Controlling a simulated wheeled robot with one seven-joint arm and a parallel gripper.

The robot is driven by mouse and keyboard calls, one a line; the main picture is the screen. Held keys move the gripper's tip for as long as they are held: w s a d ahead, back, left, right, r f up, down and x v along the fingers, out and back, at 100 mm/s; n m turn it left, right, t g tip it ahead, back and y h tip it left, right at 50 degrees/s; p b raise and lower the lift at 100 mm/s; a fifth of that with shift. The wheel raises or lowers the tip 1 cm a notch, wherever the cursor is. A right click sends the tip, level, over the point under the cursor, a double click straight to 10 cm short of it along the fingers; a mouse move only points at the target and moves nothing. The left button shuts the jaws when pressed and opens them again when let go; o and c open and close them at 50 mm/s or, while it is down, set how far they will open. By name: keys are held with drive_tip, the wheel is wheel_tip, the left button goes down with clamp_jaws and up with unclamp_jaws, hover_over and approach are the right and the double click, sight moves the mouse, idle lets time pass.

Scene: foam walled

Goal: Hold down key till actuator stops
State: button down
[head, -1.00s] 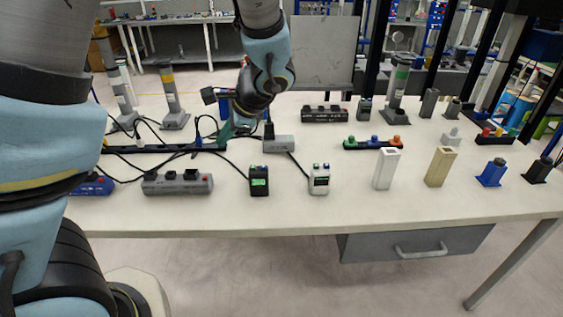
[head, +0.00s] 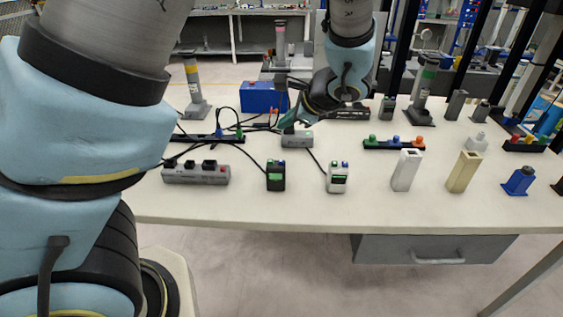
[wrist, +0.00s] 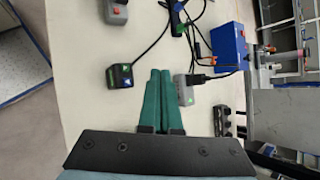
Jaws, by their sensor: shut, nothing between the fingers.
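My gripper (head: 290,122) reaches over the table; its green fingers are shut and empty, and they show in the wrist view (wrist: 160,75). A small grey box (head: 297,139) stands just in front of the fingertips, with a cable running off it. In the wrist view this grey box (wrist: 185,90) lies close to the right of the fingers, with a black plug at its side. I cannot tell whether the fingers touch it. A blue box (head: 263,97) stands behind, joined to cables. Which key belongs to the actuator is not clear.
A black box with a green display (head: 275,175), a white one (head: 338,177) and a grey power strip (head: 196,173) stand near the front edge. White (head: 406,171) and beige (head: 463,172) blocks stand to the right. Loose black cables cross the left table.

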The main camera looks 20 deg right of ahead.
drive_tip(key=b, duration=0.6)
hover_over(285, 166)
wheel_tip(285, 166, down, 8)
drive_tip(key=shift+w+f, duration=0.1)
idle(1.6)
drive_tip(key=shift+f+b, duration=0.4)
drive_tip(key=shift+b, duration=0.1)
drive_tip(key=shift+f+b, duration=0.45)
drive_tip(key=shift+f, duration=0.05)
idle(0.5)
idle(1.4)
drive_tip(key=shift+r+p, duration=0.7)
drive_tip(key=shift+r, duration=0.25)
drive_tip(key=shift+r+p, duration=1.9)
drive_tip(key=shift+r, duration=0.6)
